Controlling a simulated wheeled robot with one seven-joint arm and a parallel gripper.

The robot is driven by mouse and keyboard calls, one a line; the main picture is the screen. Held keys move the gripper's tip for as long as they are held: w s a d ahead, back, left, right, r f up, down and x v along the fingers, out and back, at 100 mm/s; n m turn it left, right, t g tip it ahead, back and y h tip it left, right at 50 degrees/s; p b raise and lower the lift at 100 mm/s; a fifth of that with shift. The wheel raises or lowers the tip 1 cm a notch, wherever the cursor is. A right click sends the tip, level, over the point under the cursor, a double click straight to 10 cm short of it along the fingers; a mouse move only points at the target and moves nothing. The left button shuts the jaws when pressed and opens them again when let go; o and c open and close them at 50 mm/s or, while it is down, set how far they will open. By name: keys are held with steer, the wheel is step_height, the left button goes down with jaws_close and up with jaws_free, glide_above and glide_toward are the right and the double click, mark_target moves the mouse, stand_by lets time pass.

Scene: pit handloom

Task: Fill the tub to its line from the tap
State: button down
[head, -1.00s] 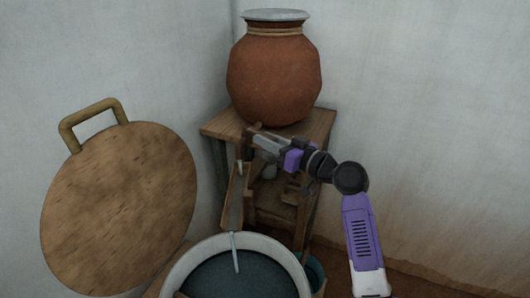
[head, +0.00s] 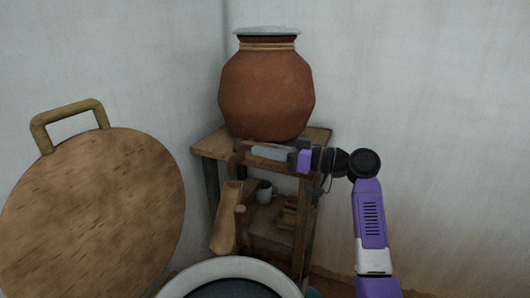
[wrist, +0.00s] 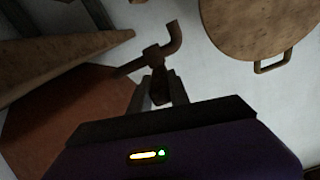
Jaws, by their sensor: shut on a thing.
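The tub (head: 225,265) has a pale rim and dark water inside; it is cut off at the bottom of the head view, and its line is not visible. A wooden chute (head: 228,215) slopes down toward it, with no stream showing at its lower end. The brown tap (wrist: 165,45) has a bent spout in the wrist view and comes out of the clay pot (head: 265,95). My gripper (wrist: 160,90) is shut on the tap's handle (wrist: 157,86). In the head view my gripper (head: 255,151) hides most of the tap.
The pot stands on a wooden stand (head: 212,143). A small mug (head: 264,190) and a wooden block (head: 289,212) sit on its lower shelf. A large round wooden lid (head: 95,215) with a handle stands at the left. Walls close in behind.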

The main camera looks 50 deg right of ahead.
steer(key=c, duration=1.2)
jaws_free()
steer(key=shift+c, duration=0.2)
steer(key=v, duration=0.7)
steer(key=shift+s+d, duration=0.15)
steer(key=shift+s, duration=0.25)
